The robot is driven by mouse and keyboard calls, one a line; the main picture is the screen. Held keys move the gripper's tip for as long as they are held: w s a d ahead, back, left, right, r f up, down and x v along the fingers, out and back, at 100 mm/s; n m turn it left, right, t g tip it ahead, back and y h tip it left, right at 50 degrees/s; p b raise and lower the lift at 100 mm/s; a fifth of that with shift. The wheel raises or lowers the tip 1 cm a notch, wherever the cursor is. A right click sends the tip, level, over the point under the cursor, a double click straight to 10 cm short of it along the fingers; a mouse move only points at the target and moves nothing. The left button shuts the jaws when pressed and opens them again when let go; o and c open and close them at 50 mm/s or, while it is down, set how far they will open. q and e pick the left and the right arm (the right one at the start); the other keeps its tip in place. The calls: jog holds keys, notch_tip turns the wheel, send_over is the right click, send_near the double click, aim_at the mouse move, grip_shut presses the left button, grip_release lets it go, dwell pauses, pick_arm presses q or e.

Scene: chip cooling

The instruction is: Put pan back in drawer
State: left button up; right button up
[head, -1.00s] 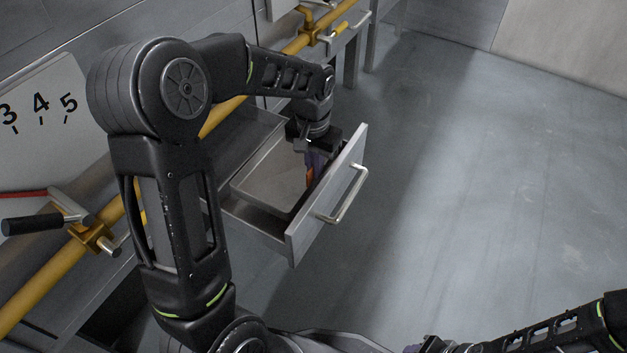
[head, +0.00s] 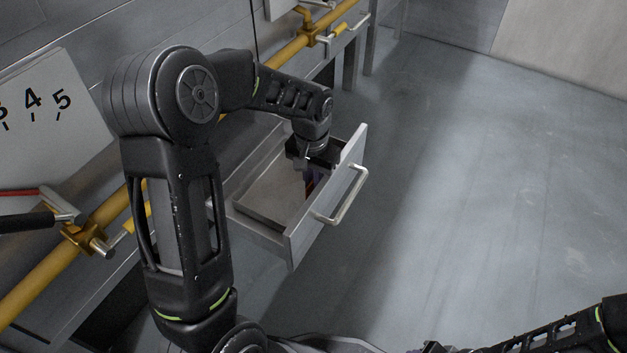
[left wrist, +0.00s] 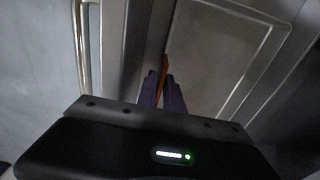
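The pan (head: 272,187) is a shallow grey rectangular tray inside the pulled-out metal drawer (head: 300,246). It also shows in the left wrist view (left wrist: 215,55), with a raised rim. My left gripper (head: 309,186) reaches down into the drawer just behind its front panel, at the pan's near edge. In the left wrist view its purple fingers (left wrist: 163,85) are close together at the pan's rim, with an orange strip between them; they look shut on the rim. The exact contact is partly hidden. My right arm shows at the bottom right; its fingers cannot be made out.
The drawer front has a silver bar handle (head: 342,196). A yellow pipe (head: 40,275) runs along the cabinets, with a black-handled valve lever (head: 25,222) at left. A numbered plate (head: 60,130) stands above it. The grey floor (head: 470,200) at right is clear.

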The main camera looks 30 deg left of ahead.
pick_arm(q)
jog(key=o, duration=0.3)
notch_tip(320, 180, up, 12)
jog(key=p, duration=0.4)
jog(key=shift+s+r, duration=0.15)
jog(key=shift+s, duration=0.1)
dwell(1.4)
